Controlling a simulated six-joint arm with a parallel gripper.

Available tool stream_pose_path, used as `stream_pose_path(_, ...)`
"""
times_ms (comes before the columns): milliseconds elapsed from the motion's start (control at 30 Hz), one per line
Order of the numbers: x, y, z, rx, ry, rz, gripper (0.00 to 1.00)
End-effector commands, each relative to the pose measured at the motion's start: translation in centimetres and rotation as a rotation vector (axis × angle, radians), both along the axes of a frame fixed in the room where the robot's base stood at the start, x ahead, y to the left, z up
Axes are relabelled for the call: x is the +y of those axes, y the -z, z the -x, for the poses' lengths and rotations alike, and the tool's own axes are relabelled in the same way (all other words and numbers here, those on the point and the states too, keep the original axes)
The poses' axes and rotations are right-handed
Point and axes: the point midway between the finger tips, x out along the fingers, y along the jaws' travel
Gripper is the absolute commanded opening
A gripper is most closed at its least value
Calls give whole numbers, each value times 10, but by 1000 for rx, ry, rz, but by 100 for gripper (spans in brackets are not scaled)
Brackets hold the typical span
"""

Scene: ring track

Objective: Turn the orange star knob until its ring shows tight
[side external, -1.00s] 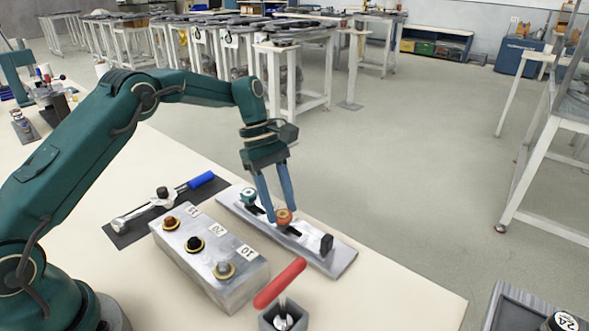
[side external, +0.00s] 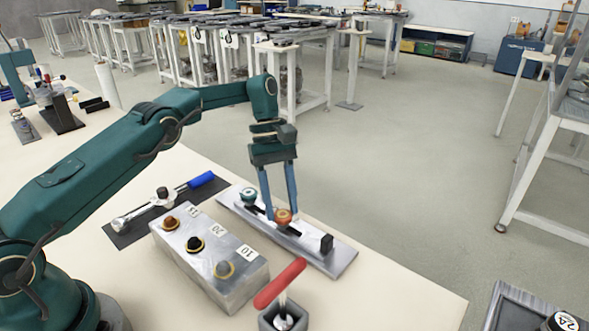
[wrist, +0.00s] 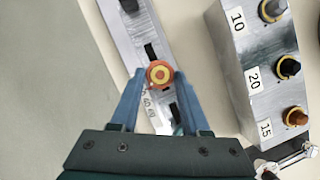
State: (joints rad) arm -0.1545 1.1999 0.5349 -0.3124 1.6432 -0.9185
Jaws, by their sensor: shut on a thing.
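The orange star knob (side external: 283,217) stands on a grey metal plate (side external: 340,262), near its middle. In the wrist view my gripper (wrist: 159,78) is shut on the knob, one fingertip at each side. A teal knob (side external: 249,196) stands on the same plate, to the left. I cannot make out any tightness mark on the ring.
A black block (side external: 326,243) stands at the plate's right end. A metal block with numbered knobs (side external: 235,290) lies in front. A red-handled tool (side external: 280,284) stands in a grey holder nearby. A blue-handled wrench (side external: 200,181) lies on a dark mat.

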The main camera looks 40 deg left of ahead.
Motion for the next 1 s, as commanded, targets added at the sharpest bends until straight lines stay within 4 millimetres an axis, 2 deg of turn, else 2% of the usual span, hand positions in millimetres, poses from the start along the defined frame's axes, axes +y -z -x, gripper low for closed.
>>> stream_pose_path(333, 0, -3, 0, 0, 2, 2, 0)
stream_pose_path(367, 0, -3, 0, 0, 2, 2, 50)
stream_pose_path(433, 0, -2, 0, 0, 2, 2, 76)
stream_pose_path(1000, 0, -1, 1, 2, -35, 1, 76)
